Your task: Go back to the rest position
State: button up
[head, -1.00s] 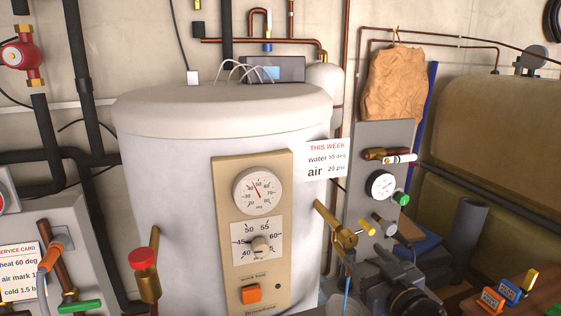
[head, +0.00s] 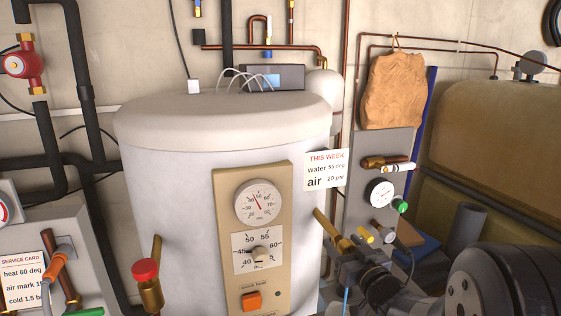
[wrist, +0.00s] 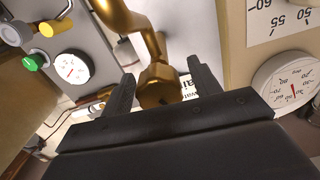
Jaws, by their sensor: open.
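In the wrist view my gripper (wrist: 162,88) is open, its two dark fingers apart with nothing held between them. A brass valve fitting (wrist: 158,82) shows beyond and between the fingertips; I cannot tell how far off it is. In the head view this brass valve (head: 334,229) sticks out at the right side of the white tank. My arm (head: 500,285) fills the lower right corner, and its dark wrist end (head: 360,272) is just below the brass valve. The fingertips are not clear there.
The white tank (head: 165,185) carries a beige panel with a thermometer (head: 258,201), a dial knob (head: 259,253) and an orange switch (head: 251,301). A red-capped valve (head: 146,272) stands at left. A grey panel holds a pressure gauge (head: 381,193) and green knob (head: 402,207).

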jog(key=shift+r+m+p, duration=0.2)
jog(key=shift+m+p, duration=0.9)
jog(key=shift+p, duration=0.15)
jog(key=b+v, duration=0.2)
jog(key=v, duration=0.9)
jog(key=w+d+f+m+g+h, duration=0.1)
jog(key=w+d+f+g+h, duration=0.45)
jog(key=d+f+h, duration=0.2)
jog(key=shift+s+a+f+g, duration=0.1)
jog(key=shift+s+f+g, duration=0.15)
jog(key=shift+f+g, duration=0.7)
jog(key=shift+s+a+f+g, duration=0.1)
jog(key=shift+s+f+g, duration=0.2)
jog(key=shift+f+g, duration=0.65)
jog(key=shift+s+a+f+g, duration=0.1)
jog(key=shift+s+f+g, duration=0.15)
jog(key=shift+f+g, duration=0.7)
jog(key=shift+r, duration=0.25)
